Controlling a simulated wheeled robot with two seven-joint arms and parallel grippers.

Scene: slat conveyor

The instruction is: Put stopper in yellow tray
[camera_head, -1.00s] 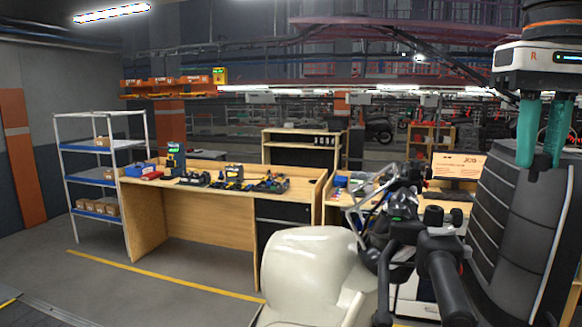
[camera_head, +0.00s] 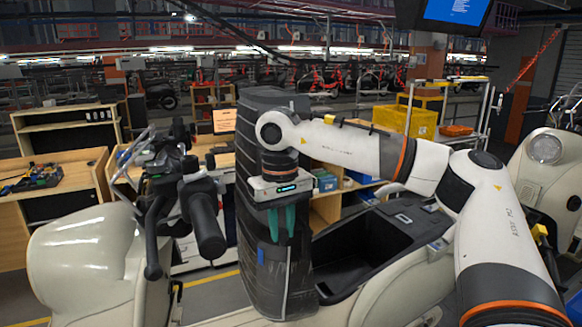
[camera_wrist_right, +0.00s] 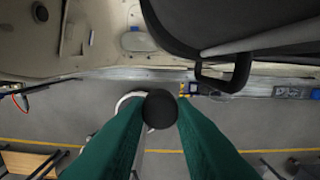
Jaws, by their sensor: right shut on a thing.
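My right gripper (camera_head: 281,240) hangs fingers down in front of the raised black seat of a scooter, its teal fingers close together. In the right wrist view the fingers (camera_wrist_right: 160,120) are shut on a dark round stopper (camera_wrist_right: 160,109). In the head view I cannot make out the stopper against the dark seat. A yellow tray (camera_head: 406,121), shaped like a crate, stands on a rack at the back right, behind my right arm and well away from the gripper. Its inside is hidden. My left gripper is not in view.
The raised seat (camera_head: 265,130) and an open black storage bin (camera_head: 375,240) belong to the cream scooter close in front. Its handlebar (camera_head: 205,215) stands to the left. An orange tray (camera_head: 456,130) sits right of the yellow one. A second scooter (camera_head: 548,165) stands at the right.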

